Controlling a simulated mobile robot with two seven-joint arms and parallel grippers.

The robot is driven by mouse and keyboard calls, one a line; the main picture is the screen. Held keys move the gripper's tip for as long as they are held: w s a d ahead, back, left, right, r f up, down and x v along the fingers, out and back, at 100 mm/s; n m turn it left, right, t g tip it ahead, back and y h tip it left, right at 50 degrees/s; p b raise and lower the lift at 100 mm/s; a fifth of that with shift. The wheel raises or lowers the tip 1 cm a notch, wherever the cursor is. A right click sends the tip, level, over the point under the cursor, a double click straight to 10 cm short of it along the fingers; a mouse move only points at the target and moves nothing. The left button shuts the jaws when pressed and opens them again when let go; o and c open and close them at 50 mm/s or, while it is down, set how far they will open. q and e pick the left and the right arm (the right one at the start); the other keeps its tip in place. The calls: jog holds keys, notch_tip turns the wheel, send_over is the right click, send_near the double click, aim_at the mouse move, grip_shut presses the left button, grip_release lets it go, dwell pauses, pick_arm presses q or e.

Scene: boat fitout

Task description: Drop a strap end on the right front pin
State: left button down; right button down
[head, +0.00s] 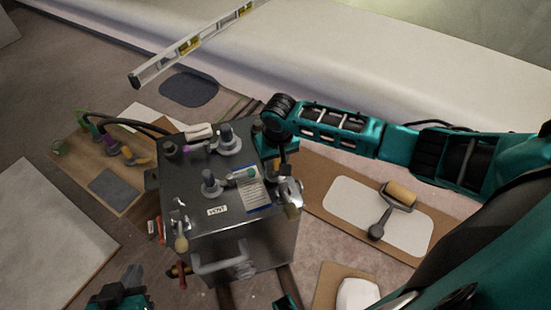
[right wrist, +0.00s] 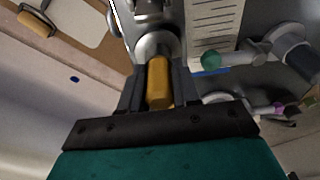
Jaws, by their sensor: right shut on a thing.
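A grey metal box (head: 250,243) stands in the middle of the head view. My right gripper (head: 281,168) is at the right side of its top. In the right wrist view, my right gripper (right wrist: 157,85) is shut on an orange piece (right wrist: 159,82), which appears to be the strap end. A round silver fitting (right wrist: 158,45) lies directly beyond the orange piece. I cannot tell whether it belongs to the strap end or the right front pin. A tan-tipped fitting (head: 181,243) hangs at the box's left front. My left gripper (head: 120,300) is partly cut off at the bottom left, its jaws unclear.
A bent handle (head: 222,264) sticks out in front. A roller (head: 399,195) lies on a white sheet at the right. A level (head: 190,43) lies at the back.

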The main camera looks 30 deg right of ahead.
jog(key=shift+f, duration=0.2)
jog(key=shift+f, duration=0.35)
dwell(0.4)
jog(key=shift+c, duration=0.8)
grip_release()
